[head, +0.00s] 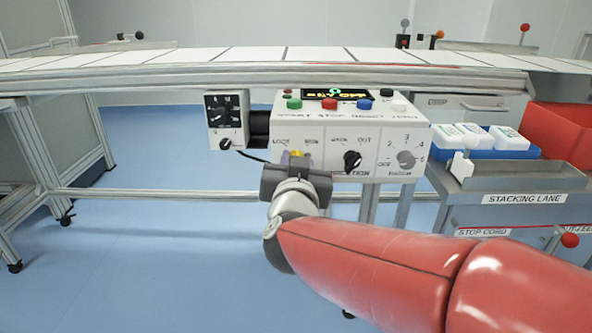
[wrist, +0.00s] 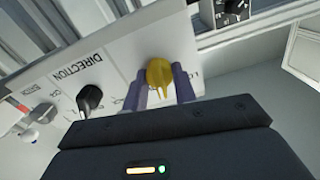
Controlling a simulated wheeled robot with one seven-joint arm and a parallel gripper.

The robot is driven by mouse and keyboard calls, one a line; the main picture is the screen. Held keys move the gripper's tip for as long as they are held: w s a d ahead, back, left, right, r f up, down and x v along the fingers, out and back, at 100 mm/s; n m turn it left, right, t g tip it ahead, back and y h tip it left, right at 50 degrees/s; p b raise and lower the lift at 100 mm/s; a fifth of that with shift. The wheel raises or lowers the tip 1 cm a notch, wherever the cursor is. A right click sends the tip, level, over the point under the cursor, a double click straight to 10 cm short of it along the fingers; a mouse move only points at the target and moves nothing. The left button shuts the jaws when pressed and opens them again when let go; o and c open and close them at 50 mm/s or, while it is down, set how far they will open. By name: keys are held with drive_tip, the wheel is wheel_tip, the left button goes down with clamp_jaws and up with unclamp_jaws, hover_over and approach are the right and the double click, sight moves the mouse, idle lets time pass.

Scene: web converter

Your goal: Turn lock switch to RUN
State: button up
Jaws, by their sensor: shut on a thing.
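The lock switch is a yellow knob (wrist: 160,73) on the lower left of the white control box (head: 345,120), under a label pair that seems to read LOCK and RUN. In the head view only a bit of its yellow (head: 296,153) shows above my gripper. My gripper (wrist: 161,84) is at the panel face, with one dark finger on each side of the knob, shut on it. In the wrist view the knob's ridge runs roughly up and down the picture, but which label it points to cannot be told. The display (head: 335,93) shows yellow text that looks like KEY OFF.
To the right are a black direction knob (head: 352,160) and a grey dial (head: 406,159). Several coloured buttons line the box top. A small dial box (head: 228,120) is on the left. The conveyor (head: 250,57) runs behind; a steel stacking lane (head: 525,178) is at right.

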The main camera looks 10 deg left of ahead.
drive_tip(key=m+b, duration=0.2)
drive_tip(key=m, duration=0.1)
drive_tip(key=shift+f+m, duration=0.2)
drive_tip(key=shift+m, duration=0.1)
drive_tip(key=shift+m+b, duration=1)
drive_tip(key=shift+m, duration=0.8)
drive_tip(key=o, duration=1)
drive_tip(key=shift+d+r, duration=0.1)
drive_tip(key=shift+c, duration=0.2)
drive_tip(key=p+v, duration=0.1)
drive_tip(key=v, duration=0.6)
drive_tip(key=shift+s, duration=0.4)
drive_tip(key=shift+d, duration=0.1)
